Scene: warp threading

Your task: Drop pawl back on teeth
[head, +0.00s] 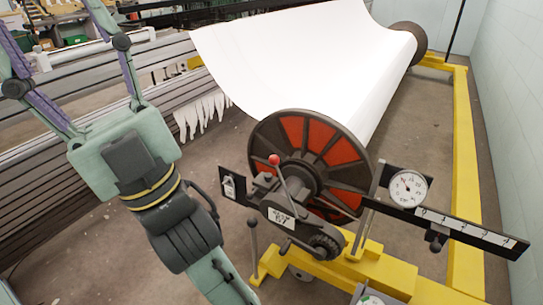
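The ratchet housing (290,215) with a labelled plate sits at the hub of the large flanged warp beam end (310,160), which has red panels. A dark toothed wheel (325,243) shows at its lower right. A lever with a red knob (273,160) stands upright and tilted on the housing. The pawl is too small to tell apart, so I cannot say whether it touches the teeth. My gripper (68,62) is at the upper left, well away from the housing. Its two fingers are spread wide with nothing visible between them; their tips run out of the frame.
A dark scale bar (465,228) with a round dial (408,188) sticks out right. A yellow frame (465,160) surrounds the beam with white cloth (300,60).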

